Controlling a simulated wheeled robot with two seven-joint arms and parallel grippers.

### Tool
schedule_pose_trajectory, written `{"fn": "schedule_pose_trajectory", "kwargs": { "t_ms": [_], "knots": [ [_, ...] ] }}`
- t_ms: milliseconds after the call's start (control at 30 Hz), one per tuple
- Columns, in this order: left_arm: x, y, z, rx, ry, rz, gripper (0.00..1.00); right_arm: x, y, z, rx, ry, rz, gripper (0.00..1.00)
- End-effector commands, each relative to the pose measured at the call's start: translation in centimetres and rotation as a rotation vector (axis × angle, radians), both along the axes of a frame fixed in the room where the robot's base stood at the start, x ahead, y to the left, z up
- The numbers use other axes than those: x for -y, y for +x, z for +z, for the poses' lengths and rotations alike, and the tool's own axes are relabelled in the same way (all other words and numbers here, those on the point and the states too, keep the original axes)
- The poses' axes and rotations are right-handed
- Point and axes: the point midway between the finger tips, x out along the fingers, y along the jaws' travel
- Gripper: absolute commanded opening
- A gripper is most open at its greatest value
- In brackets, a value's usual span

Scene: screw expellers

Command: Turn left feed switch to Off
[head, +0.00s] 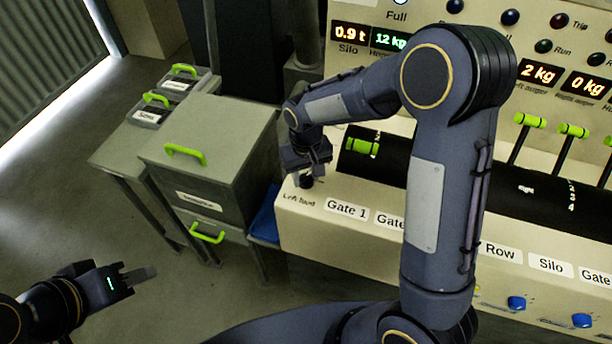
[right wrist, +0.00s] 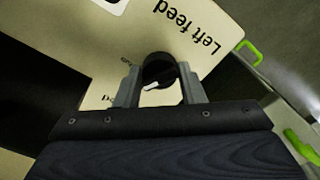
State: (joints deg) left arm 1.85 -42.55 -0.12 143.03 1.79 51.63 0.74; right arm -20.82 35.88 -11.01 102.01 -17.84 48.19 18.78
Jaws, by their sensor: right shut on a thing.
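The left feed switch (head: 306,182) is a round black knob at the left end of the cream control panel, beside the "Left feed" label (head: 299,199). In the right wrist view, the switch (right wrist: 158,68) has a white pointer mark facing the lower left. Two small position labels beside it are partly hidden and hard to read. My right gripper (head: 305,168) reaches down over the switch. In the right wrist view, its fingers (right wrist: 159,76) stand on either side of the knob, shut on it. My left gripper (head: 138,274) is low at the left, away from the panel; its finger gap is unclear.
A grey cabinet (head: 217,131) with green handles stands left of the panel, with small labelled boxes (head: 170,90) behind it. Gate labels (head: 347,209), levers with green grips (head: 529,120) and blue knobs (head: 516,303) lie along the panel. My right arm crosses in front of it.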

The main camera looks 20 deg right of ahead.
Motion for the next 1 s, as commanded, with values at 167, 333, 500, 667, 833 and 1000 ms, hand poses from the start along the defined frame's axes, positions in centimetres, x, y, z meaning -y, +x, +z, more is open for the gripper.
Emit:
{"fn": "schedule_pose_trajectory", "kwargs": {
  "t_ms": [167,333,500,667,833,1000],
  "knots": [
    [0.0,0.0,-0.6,0.0,0.0,0.0,0.36,0.05,0.05,-0.05,0.002,0.001,0.16,0.13],
    [0.0,0.0,-0.88,0.0,0.0,0.0,0.36,0.02,0.07,-0.01,0.003,0.001,0.293,0.13],
    [0.0,0.0,-1.05,0.0,0.0,0.0,0.36,0.0,0.07,0.02,0.002,0.0,0.395,0.13],
    [0.0,0.0,-1.15,0.0,0.0,0.0,0.36,0.01,0.06,0.04,0.002,0.0,0.458,0.13],
    [0.0,0.0,-1.2,0.0,0.0,0.0,0.36,-0.01,0.06,0.07,0.002,0.0,0.493,0.13],
    [0.0,0.0,-1.21,0.0,0.0,0.0,0.36,-0.01,0.07,0.08,0.002,0.0,0.506,0.13]
  ]
}}
